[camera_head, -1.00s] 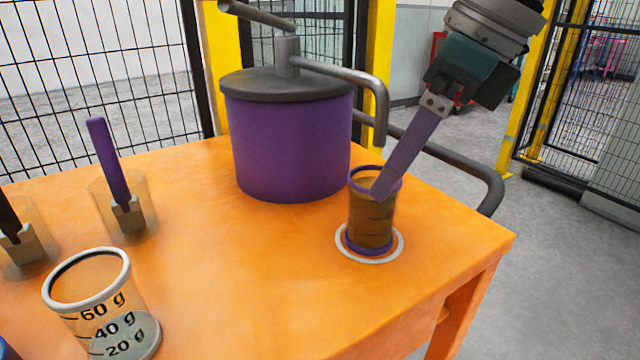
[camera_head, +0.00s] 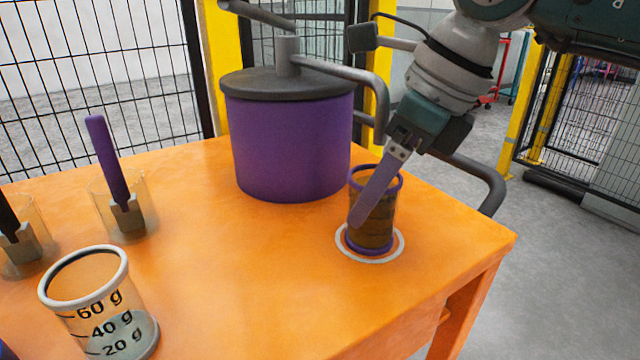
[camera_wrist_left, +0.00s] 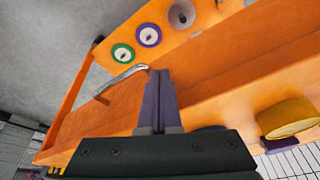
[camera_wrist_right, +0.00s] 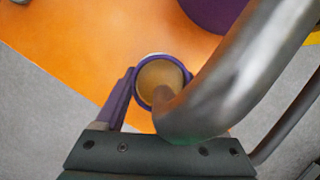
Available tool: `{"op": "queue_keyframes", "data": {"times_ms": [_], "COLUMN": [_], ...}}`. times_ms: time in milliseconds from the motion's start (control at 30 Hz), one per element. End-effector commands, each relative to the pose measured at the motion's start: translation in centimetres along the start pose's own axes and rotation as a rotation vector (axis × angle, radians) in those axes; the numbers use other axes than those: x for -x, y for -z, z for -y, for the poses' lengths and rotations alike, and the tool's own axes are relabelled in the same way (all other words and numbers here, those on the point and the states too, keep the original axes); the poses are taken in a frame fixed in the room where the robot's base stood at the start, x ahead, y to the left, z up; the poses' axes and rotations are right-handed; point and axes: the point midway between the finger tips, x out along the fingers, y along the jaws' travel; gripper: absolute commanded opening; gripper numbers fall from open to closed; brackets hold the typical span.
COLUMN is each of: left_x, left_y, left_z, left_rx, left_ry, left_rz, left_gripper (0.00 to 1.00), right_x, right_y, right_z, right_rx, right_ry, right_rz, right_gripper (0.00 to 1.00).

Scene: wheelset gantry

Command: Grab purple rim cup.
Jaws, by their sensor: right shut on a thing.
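The purple rim cup (camera_head: 383,225) stands upright inside a white ring on the orange table, near its right corner. It is transparent with brownish contents, and it also shows from above in the right wrist view (camera_wrist_right: 158,78). My right gripper (camera_head: 368,212) reaches down from the upper right and is shut on the cup, with one flat purple finger along its front side. My left gripper (camera_wrist_left: 160,75) is shut and empty in the left wrist view, out of the head view.
A purple tank (camera_head: 290,150) with a dark lid and bent pipe (camera_head: 382,105) stands close behind the cup. A grey-rimmed measuring cup (camera_head: 105,315) and a clear holder with a purple-handled tool (camera_head: 112,165) stand left. The table middle (camera_head: 235,270) is clear.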

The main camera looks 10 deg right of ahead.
Motion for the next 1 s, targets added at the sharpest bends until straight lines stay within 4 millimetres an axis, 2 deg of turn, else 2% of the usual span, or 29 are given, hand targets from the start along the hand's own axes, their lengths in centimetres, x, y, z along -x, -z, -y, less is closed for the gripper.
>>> {"op": "queue_keyframes", "data": {"times_ms": [67, 400, 467, 533, 767, 900, 1000], "left_x": [0.0, 0.0, 0.0, 0.0, 0.0, 0.1, 0.1], "left_y": [0.0, -0.1, -0.1, -0.1, -0.1, 0.0, 0.0], "left_z": [0.1, 0.2, 0.2, 0.2, 0.2, 0.2, 0.1], "left_rx": [-0.003, -0.008, -0.008, -0.008, -0.008, -0.006, -0.004], "left_ry": [0.002, 0.007, 0.007, 0.007, 0.006, 0.005, 0.003], "left_rz": [0.001, 0.002, 0.002, 0.002, 0.002, 0.001, 0.001], "left_gripper": [0.00, 0.00, 0.00, 0.00, 0.00, 0.00, 0.00], "right_x": [0.0, 0.0, 0.1, 0.1, 0.3, 1.5, 1.9], "right_y": [0.0, 0.0, 0.0, 0.0, -0.2, -0.7, 0.8], "right_z": [0.0, 0.0, 0.0, 0.0, 0.0, 0.0, 0.1], "right_rx": [0.000, 0.000, 0.000, 0.000, 0.000, 0.003, -0.001], "right_ry": [0.000, 0.000, 0.000, 0.000, 0.001, 0.001, 0.002], "right_rz": [0.000, 0.000, 0.001, 0.001, 0.002, 0.003, -0.001], "right_gripper": [0.53, 0.14, 0.10, 0.00, 0.00, 0.00, 0.00]}}
